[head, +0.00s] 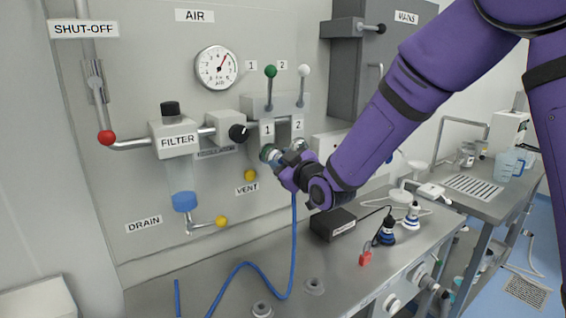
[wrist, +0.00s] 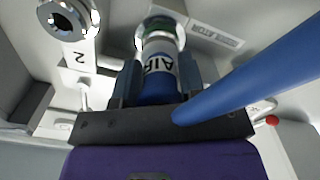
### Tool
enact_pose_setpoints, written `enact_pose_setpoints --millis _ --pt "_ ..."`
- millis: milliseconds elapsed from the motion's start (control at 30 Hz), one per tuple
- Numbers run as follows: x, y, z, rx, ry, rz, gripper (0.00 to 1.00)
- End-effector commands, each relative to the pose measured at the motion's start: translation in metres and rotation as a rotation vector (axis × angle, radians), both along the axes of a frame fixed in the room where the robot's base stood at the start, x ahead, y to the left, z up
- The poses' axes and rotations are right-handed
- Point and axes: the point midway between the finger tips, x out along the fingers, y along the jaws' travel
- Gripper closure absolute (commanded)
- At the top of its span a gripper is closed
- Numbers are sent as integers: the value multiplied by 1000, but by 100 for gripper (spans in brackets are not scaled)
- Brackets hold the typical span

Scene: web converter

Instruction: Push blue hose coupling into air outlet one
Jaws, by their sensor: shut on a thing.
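My gripper (head: 288,163) is at the wall panel, in front of air outlet one (head: 268,152). In the wrist view its two fingers (wrist: 160,82) are shut around the blue hose coupling (wrist: 158,62), which has a white band marked AIR. The coupling's metal front end meets the green-ringed mouth of outlet one (wrist: 162,24), roughly in line with it. I cannot tell how deep it sits. The blue hose (head: 293,225) hangs from my gripper to the bench; it crosses the right of the wrist view (wrist: 255,80). The gripper largely hides the coupling in the head view.
Outlet two (wrist: 68,18) is close beside, with an open metal mouth. Above the outlets stand a green-knobbed lever (head: 270,72) and a white-knobbed lever (head: 303,71). A black box (head: 333,224) and dark blue-and-white fittings (head: 386,232) stand on the bench (head: 235,295).

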Motion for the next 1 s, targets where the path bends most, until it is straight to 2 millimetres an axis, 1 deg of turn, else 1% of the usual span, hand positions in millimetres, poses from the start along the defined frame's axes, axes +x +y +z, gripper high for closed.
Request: enact_pose_setpoints --millis 500,767,800,867,900,933,1000 --pt "8 5 0 0 -1 0 96" --pt "8 6 0 0 -1 0 96" --pt "8 6 0 0 -1 0 58" --pt "8 6 0 0 -1 0 44" --pt "8 6 0 0 -1 0 35" --pt "8 6 0 0 -1 0 33" --pt "8 5 0 0 -1 0 33"
